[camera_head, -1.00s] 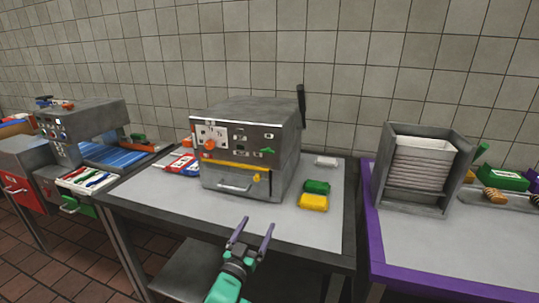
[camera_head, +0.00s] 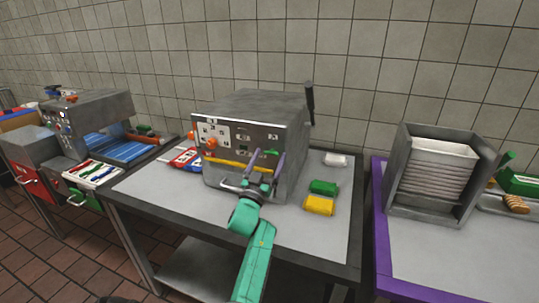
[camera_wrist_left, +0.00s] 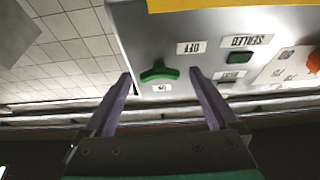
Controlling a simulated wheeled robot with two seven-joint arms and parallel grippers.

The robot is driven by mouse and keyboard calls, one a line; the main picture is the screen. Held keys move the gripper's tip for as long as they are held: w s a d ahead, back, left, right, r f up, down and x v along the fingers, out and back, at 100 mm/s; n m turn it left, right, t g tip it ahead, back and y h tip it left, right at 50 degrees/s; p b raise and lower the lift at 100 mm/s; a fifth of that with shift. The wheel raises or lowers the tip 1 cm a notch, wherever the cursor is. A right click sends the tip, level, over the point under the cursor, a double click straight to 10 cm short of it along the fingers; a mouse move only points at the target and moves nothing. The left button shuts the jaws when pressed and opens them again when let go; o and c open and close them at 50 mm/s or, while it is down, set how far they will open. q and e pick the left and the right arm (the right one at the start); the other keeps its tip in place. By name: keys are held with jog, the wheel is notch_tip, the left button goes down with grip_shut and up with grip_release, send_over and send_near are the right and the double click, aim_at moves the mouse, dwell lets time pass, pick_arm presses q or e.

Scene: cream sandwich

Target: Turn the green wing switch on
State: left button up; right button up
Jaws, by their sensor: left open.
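The green wing switch (camera_wrist_left: 160,74) is on the front panel of a grey metal machine (camera_head: 250,115). In the wrist view the panel appears upside down, with an OFF label and a smaller label near the switch. My left gripper (camera_head: 266,156) is open in front of the panel. In the wrist view its two purple fingers (camera_wrist_left: 160,80) stand either side of the switch with gaps; I cannot tell their depth from it. My right gripper is not in view.
The panel also has an orange knob (camera_head: 211,143) and a yellow bar (camera_head: 222,164). Green (camera_head: 323,187) and yellow (camera_head: 319,205) blocks lie right of the machine on the grey table (camera_head: 285,230). A rack of trays (camera_head: 435,170) stands farther right.

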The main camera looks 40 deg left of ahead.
pick_arm(q)
jog(key=shift+w+r, duration=0.1)
jog(key=shift+r, duration=0.05)
jog(key=c, duration=1.4)
jog(key=shift+o, duration=0.2)
